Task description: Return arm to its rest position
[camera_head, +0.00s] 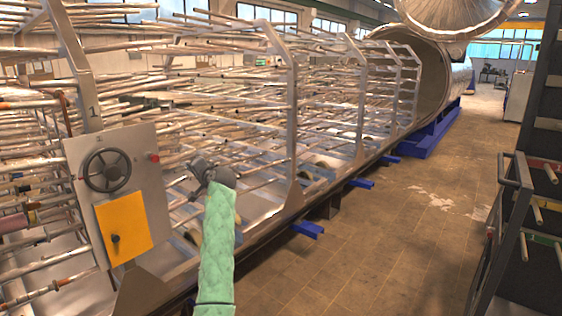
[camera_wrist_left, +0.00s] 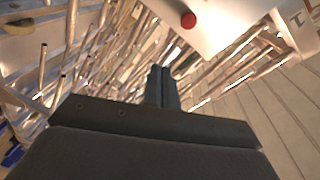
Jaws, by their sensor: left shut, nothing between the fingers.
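My left arm, in a pale green sleeve, comes up from the bottom of the head view. Its dark gripper (camera_head: 198,168) is raised beside the control panel (camera_head: 140,190), just to its right, in front of the rack of rods. In the left wrist view the two black fingers of this gripper (camera_wrist_left: 162,74) are together, with nothing between them. The panel's red button (camera_head: 153,157) also shows in the wrist view (camera_wrist_left: 188,20), apart from the fingers. My right gripper is out of view.
The panel has a black handwheel (camera_head: 107,170) and a yellow plate (camera_head: 124,228). Metal rods fill the long rack (camera_head: 294,110) leading to the open round chamber (camera_head: 432,80). A dark shelf cart (camera_head: 525,220) stands at the right. The tiled floor (camera_head: 400,235) between is clear.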

